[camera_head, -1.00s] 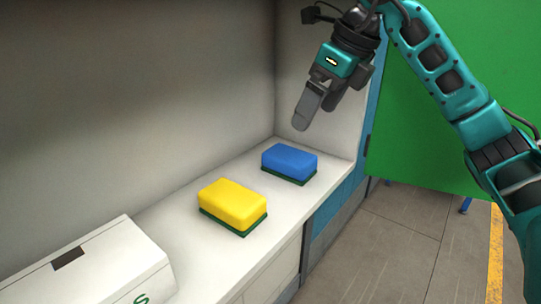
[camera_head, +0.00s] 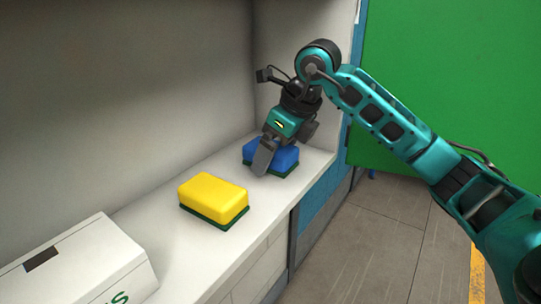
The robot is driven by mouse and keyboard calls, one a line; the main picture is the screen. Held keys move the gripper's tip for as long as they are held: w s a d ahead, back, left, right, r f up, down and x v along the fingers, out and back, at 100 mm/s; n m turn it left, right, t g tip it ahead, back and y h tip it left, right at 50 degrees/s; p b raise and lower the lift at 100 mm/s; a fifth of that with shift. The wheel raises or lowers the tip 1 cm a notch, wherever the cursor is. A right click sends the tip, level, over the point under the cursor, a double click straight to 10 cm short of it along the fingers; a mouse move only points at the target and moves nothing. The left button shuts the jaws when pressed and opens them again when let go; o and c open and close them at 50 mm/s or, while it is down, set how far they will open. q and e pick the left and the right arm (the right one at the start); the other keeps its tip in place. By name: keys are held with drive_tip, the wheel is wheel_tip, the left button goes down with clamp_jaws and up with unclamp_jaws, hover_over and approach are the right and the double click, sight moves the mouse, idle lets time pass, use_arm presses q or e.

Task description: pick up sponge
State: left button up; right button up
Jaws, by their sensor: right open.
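A blue sponge (camera_head: 285,159) with a dark green underside lies on the white shelf, towards its far right end. A yellow sponge (camera_head: 213,196) with a green underside lies nearer, to the left of the blue one. My right gripper (camera_head: 268,158) is open and points down at the blue sponge, its fingers covering part of it. I cannot tell whether the fingers touch the sponge. My left gripper is not in view.
A white box (camera_head: 84,270) with green lettering stands at the near left of the shelf (camera_head: 180,250). A wall closes the shelf's back, and a side wall stands behind the blue sponge. A green panel (camera_head: 450,80) stands at the right.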

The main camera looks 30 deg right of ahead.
drive_tip(key=shift+f, duration=0.1)
drive_tip(key=c, duration=1.1)
drive_tip(key=shift+o, duration=0.2)
drive_tip(key=shift+s+r, duration=0.1)
drive_tip(key=shift+r, duration=0.35)
drive_tip(key=r, duration=0.6)
drive_tip(key=shift+s+a+r, duration=0.1)
drive_tip(key=shift+s+a, duration=0.1)
drive_tip(key=shift+s, duration=0.15)
drive_tip(key=s+a, duration=0.3)
drive_tip(key=s, duration=0.5)
drive_tip(key=s+a, duration=0.4)
drive_tip(key=s, duration=0.5)
drive_tip(key=shift+s+a+b, duration=0.15)
drive_tip(key=shift+s+b, duration=0.15)
drive_tip(key=shift+b, duration=0.05)
